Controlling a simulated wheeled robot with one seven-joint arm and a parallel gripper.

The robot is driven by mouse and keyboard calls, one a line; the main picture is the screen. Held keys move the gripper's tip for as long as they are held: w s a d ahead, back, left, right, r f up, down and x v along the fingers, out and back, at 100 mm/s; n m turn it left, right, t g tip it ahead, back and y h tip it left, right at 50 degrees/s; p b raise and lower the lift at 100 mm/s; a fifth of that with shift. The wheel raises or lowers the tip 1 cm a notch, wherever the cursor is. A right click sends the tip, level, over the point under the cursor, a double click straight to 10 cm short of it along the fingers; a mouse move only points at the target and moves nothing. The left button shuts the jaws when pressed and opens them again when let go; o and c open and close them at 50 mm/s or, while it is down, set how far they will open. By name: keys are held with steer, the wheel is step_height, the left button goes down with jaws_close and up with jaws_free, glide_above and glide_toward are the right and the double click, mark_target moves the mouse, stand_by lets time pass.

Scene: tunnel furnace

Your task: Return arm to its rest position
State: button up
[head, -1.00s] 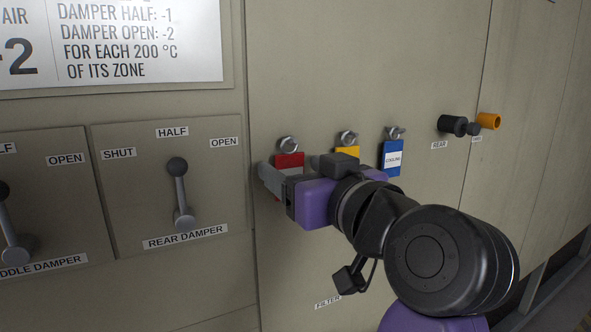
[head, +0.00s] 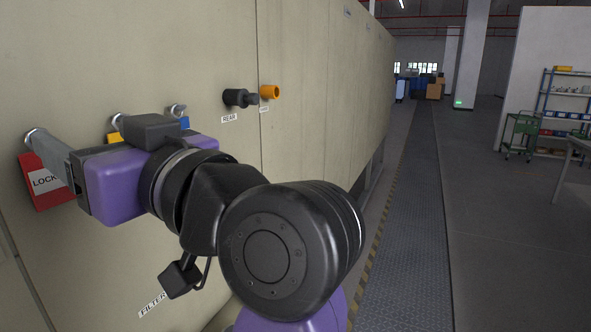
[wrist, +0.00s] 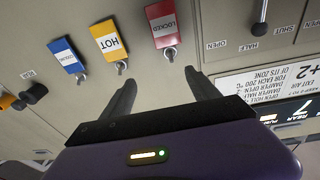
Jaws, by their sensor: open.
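My gripper (head: 74,141) is at the left in the head view, up against the beige furnace wall (head: 310,80). In the wrist view, my gripper (wrist: 157,72) has its two dark fingers spread apart with nothing between them. A red LOCKED tag (wrist: 164,24) hangs from a hook just beyond the fingertips. A yellow HOT tag (wrist: 108,41) and a blue COOLING tag (wrist: 65,57) hang beside it. In the head view the red tag (head: 40,185) is partly hidden by a finger, and the yellow and blue tags are mostly covered by my gripper.
A clear aisle (head: 405,220) runs along the furnace. A green cart (head: 522,135) and a shelf rack (head: 568,110) stand far right.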

steer(key=w+d+f+m+t+h, duration=0.4)
steer(key=d+f+m+t, duration=0.2)
steer(key=d+f+t, duration=0.5)
steer(key=s+d+f+m+h, duration=0.1)
steer(key=s+d+f+h, duration=0.1)
steer(key=d+f, duration=0.45)
steer(key=s+d+f+m+h, duration=0.1)
steer(key=s+d+f+h, duration=0.15)
steer(key=d+f, duration=0.4)
steer(key=s+d+f+m+g+h, duration=0.1)
steer(key=s+d+f+h, duration=0.2)
steer(key=s+d+f, duration=0.3)
steer(key=s+d+f+m+g+h, duration=0.1)
steer(key=s+d+f, duration=0.5)
steer(key=s, duration=0.8)
steer(key=s+d+f+m+g+h, duration=0.2)
steer(key=s+d+f+h, duration=0.3)
steer(key=s, duration=0.4)
step_height(320, 180, down, 3)
steer(key=shift+s+d+r+g, duration=0.15)
steer(key=shift+s+d+g, duration=0.3)
steer(key=shift+d, duration=0.25)
